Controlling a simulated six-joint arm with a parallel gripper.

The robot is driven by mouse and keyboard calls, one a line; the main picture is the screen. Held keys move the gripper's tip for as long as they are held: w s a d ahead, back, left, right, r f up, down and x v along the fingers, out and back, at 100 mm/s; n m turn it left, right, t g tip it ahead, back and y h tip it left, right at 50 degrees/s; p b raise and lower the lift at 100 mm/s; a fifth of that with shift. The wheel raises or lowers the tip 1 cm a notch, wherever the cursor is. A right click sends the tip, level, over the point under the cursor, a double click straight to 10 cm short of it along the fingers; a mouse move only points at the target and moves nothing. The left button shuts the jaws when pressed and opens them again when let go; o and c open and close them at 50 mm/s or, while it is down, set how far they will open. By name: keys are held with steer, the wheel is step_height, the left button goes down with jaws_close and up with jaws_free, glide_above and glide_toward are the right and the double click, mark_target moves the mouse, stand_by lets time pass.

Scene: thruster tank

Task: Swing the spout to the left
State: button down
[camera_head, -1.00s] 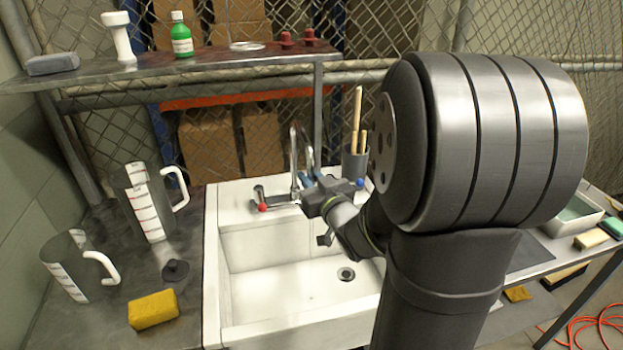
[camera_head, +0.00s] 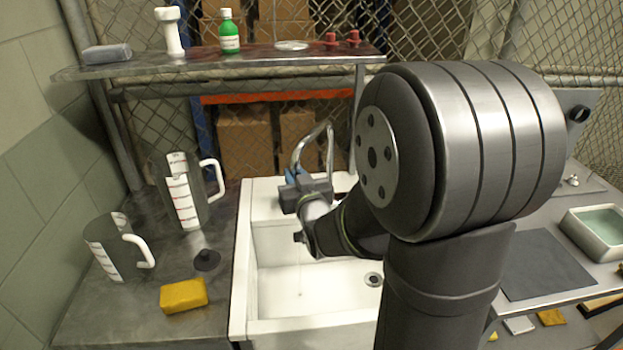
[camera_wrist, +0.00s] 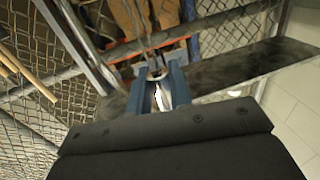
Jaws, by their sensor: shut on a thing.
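The chrome spout (camera_head: 312,135) arches over the back of the white sink in the head view. Its riser stands at the right and its free end reaches down to the left. My gripper (camera_head: 293,174) is shut on the spout near that free end. The dark gripper body and my wrist hide the tap base and handles. In the wrist view my gripper's blue fingers (camera_wrist: 160,91) close around a bright piece of the spout (camera_wrist: 156,73).
The white sink (camera_head: 240,262) lies below. On the left counter stand two marked jugs (camera_head: 183,197) (camera_head: 112,250), a dark stopper (camera_head: 207,260) and a yellow sponge (camera_head: 184,296). A shelf (camera_head: 190,70) with a green bottle (camera_head: 229,38) runs above. A tray (camera_head: 590,226) is at right.

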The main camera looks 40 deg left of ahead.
steer(key=shift+s+a, duration=0.15)
steer(key=shift+a, duration=0.85)
steer(key=c, duration=1.3)
jaws_free()
steer(key=shift+c, duration=0.2)
steer(key=shift+d, duration=0.15)
steer(key=v, duration=1.7)
steer(key=shift+s, duration=0.1)
steer(key=x, duration=1.7)
